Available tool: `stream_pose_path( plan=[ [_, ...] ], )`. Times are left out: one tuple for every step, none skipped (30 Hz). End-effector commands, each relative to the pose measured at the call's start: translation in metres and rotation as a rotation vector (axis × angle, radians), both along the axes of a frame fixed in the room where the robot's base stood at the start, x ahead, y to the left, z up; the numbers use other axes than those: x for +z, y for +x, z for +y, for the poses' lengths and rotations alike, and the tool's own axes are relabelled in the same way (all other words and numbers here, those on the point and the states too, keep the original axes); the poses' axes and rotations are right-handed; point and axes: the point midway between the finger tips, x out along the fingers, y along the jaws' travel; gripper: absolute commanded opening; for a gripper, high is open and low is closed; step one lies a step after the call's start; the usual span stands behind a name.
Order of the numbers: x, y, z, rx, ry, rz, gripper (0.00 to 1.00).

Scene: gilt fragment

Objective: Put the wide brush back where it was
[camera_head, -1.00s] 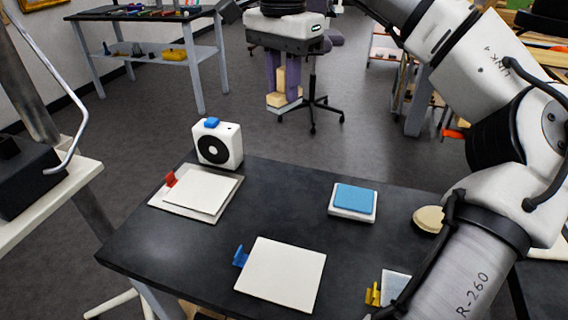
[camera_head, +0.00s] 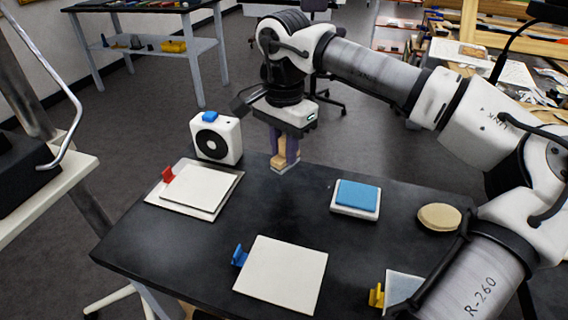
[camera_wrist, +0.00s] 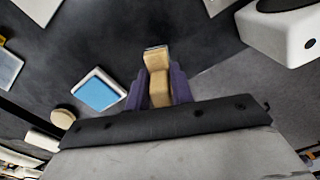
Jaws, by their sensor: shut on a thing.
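The wide brush (camera_head: 280,160) has a tan wooden handle and a pale lower edge. My gripper (camera_head: 285,150) is shut on it with purple fingers on either side. The brush is held near the far edge of the black table (camera_head: 262,212), to the right of the white box. In the wrist view the brush (camera_wrist: 158,78) stands out between the purple fingers (camera_wrist: 160,92), its far end over the dark tabletop. Its gap to the table cannot be judged. The fingers hide part of the handle.
On the table are a white box with a round black front (camera_head: 215,138), white panels by a red clip (camera_head: 167,174) and a blue clip (camera_head: 240,255), a blue pad on a white base (camera_head: 357,193), a round beige piece (camera_head: 439,216) and a yellow clip (camera_head: 376,295). The table's centre is clear.

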Motion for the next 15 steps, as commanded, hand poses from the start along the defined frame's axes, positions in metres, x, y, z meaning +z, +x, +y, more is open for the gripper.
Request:
stream_pose_path(
  plan=[
    [-0.003, 0.000, 0.000, 0.000, 0.000, 0.000, 0.05],
    [-0.005, 0.000, 0.000, 0.000, 0.001, 0.001, 0.05],
    [-0.009, 0.000, 0.000, 0.000, 0.001, 0.002, 0.05],
    [-0.013, 0.000, 0.000, 0.000, 0.002, 0.002, 0.05],
    [-0.017, -0.001, 0.000, 0.001, 0.001, 0.003, 0.05],
    [-0.023, -0.001, 0.000, 0.001, 0.001, 0.003, 0.05],
    [-0.028, 0.000, 0.000, 0.000, 0.001, 0.002, 0.05],
    [-0.033, 0.000, 0.000, 0.000, 0.001, 0.002, 0.05],
    [-0.038, -0.001, 0.000, 0.000, 0.001, 0.003, 0.05],
    [-0.041, -0.001, 0.000, 0.001, 0.001, 0.002, 0.05],
    [-0.043, -0.001, 0.000, 0.000, 0.001, 0.002, 0.05],
    [-0.044, 0.000, 0.000, 0.000, 0.001, 0.000, 0.05],
    [-0.044, 0.000, 0.000, 0.000, 0.001, 0.000, 0.05],
    [-0.044, 0.000, 0.000, 0.000, 0.001, 0.000, 0.05],
    [-0.044, 0.000, 0.000, 0.000, 0.001, 0.000, 0.05]
  ],
)
